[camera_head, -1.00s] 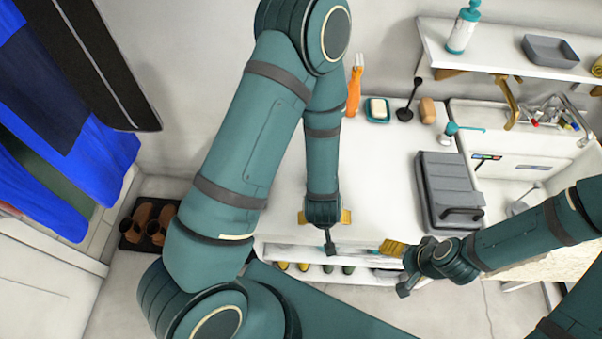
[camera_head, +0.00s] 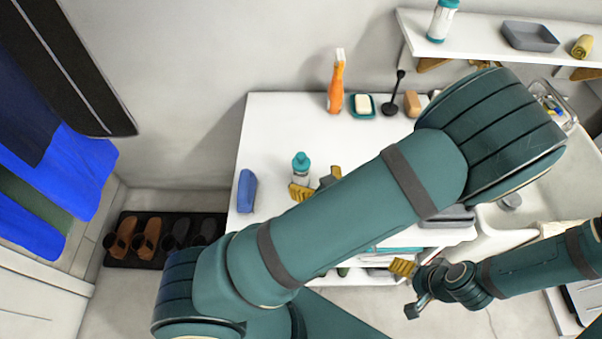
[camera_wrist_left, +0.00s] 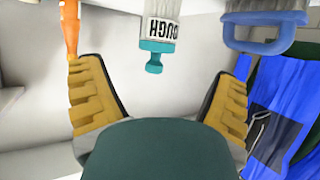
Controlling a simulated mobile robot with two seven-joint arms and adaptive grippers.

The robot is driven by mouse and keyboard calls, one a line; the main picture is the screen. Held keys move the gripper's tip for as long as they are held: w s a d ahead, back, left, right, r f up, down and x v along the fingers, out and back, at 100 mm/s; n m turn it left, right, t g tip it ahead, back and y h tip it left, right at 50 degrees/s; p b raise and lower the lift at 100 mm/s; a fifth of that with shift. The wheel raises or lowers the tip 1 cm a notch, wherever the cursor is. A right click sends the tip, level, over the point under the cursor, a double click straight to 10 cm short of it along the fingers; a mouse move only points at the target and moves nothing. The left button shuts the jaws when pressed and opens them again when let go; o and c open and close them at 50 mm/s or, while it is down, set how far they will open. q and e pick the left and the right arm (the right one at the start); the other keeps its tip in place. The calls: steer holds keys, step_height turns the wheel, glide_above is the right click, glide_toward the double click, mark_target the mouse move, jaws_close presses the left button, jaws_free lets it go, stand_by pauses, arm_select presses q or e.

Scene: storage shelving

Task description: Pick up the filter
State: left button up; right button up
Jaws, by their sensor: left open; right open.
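I cannot pick out anything that is clearly a filter. My right gripper (camera_head: 403,268) is open and empty by the counter's front edge, low on the right.
An orange spray bottle (camera_head: 336,88), a soap dish (camera_head: 362,106), a black plunger-like tool (camera_head: 394,95) and a tan block (camera_head: 412,103) line the counter's back. A wall shelf (camera_head: 470,50) is at upper right. My left arm hides the counter's right part. Shoes (camera_head: 146,236) stand on the floor.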

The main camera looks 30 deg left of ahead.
mark_target(306, 169)
arm_select(q)
steer(key=b+x, duration=0.1)
steer(key=x, duration=0.7)
steer(key=shift+w+a+f+b, duration=0.15)
steer(key=shift+w+f+b, duration=0.15)
steer(key=shift+b, duration=0.1)
steer(key=shift+r, duration=0.1)
steer(key=c, duration=1.4)
